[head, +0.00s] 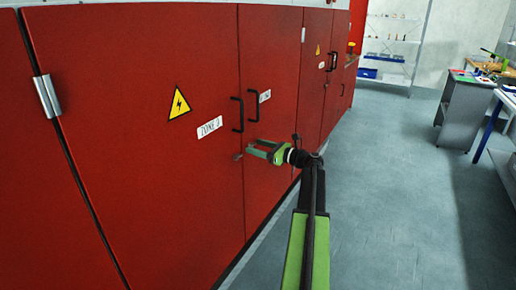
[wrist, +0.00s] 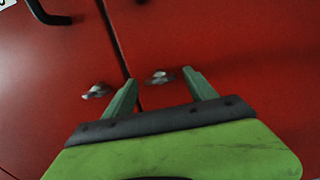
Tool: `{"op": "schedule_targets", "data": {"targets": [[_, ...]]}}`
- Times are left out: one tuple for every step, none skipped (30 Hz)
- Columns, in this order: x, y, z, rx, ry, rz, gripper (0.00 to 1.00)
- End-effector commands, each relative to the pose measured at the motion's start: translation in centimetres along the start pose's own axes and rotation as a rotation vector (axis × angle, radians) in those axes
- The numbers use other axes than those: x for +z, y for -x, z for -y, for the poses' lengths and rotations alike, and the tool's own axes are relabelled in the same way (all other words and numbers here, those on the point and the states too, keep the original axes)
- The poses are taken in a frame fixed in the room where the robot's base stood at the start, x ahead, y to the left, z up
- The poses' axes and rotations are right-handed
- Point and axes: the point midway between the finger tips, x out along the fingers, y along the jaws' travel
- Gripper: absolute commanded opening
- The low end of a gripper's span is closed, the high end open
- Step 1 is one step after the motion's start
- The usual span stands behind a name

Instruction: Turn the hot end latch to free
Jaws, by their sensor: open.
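My gripper (head: 250,149) is open and empty in front of the red doors, just below two black handles. In the wrist view its two green fingers (wrist: 159,77) point at the doors. One small metal latch (wrist: 160,78) shows between the fingertips, right of the door seam. I cannot tell how much gap is left between it and the fingers. A second metal latch (wrist: 97,92) is left of the seam, outside the left finger. One latch (head: 238,156) shows in the head view beside the fingertips. No label marks either latch as the hot end one.
The red cabinet (head: 130,190) runs along the left, with black handles (head: 237,114) above the gripper. One handle also shows in the wrist view (wrist: 48,14). The grey floor (head: 390,180) is clear to the right. A grey bench (head: 462,115) and shelves (head: 390,40) stand farther back.

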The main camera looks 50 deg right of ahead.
Motion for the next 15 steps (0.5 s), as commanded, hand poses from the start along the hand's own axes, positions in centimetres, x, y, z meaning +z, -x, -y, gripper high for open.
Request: {"op": "schedule_targets", "data": {"targets": [[0.0, 0.01, -0.01, 0.0, 0.0, 0.0, 0.65], [0.0, 0.02, -0.01, 0.0, 0.0, 0.0, 0.65], [0.0, 0.02, -0.01, 0.0, 0.0, 0.0, 0.64], [0.0, 0.02, -0.01, 0.0, 0.0, 0.0, 0.6], [0.0, 0.02, -0.01, 0.0, 0.0, 0.0, 0.56], [0.0, 0.02, -0.02, 0.0, 0.0, 0.0, 0.51], [0.0, 0.02, -0.02, 0.0, 0.0, 0.0, 0.47], [0.0, 0.02, -0.02, 0.0, 0.0, 0.0, 0.43], [0.0, 0.02, -0.02, 0.0, 0.0, 0.0, 0.38], [0.0, 0.02, -0.02, 0.0, 0.0, 0.0, 0.34], [0.0, 0.02, -0.02, 0.0, 0.0, 0.0, 0.3], [0.0, 0.02, -0.02, 0.0, 0.0, 0.0, 0.25], [0.0, 0.02, -0.03, 0.001, 0.0, 0.0, 0.21], [0.0, 0.02, -0.03, 0.001, 0.0, 0.0, 0.17], [0.0, 0.01, -0.03, 0.001, 0.0, 0.0, 0.12]]}}
